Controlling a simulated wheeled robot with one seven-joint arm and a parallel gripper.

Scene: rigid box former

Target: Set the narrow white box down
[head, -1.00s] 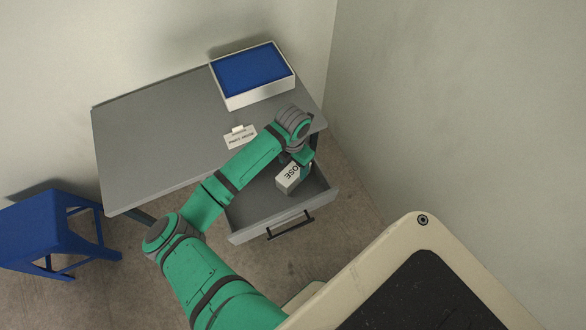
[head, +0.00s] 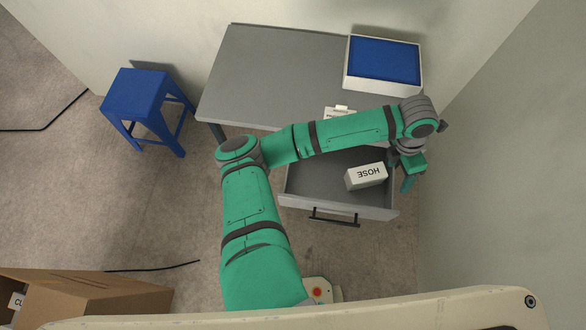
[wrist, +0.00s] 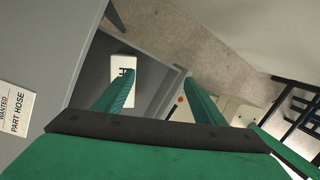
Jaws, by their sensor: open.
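The narrow white box (head: 366,176), marked HOSE, lies inside the open grey drawer (head: 335,204), toward its right side. It appears to rest on the drawer floor. My gripper (head: 408,181) is open and empty, just right of the box by the drawer's right wall. In the wrist view, the box (wrist: 122,68) shows beyond the left finger of my open gripper (wrist: 158,82), which covers part of it. Whether that finger touches the box cannot be told there, but a gap shows in the head view.
The grey desk (head: 265,75) carries a white-walled tray with a blue inside (head: 385,88) and a small label card (wrist: 15,112) reading PART HOSE. A blue stool (head: 135,95) stands left. A cardboard box (head: 100,300) is at lower left. A wall rises close on the right.

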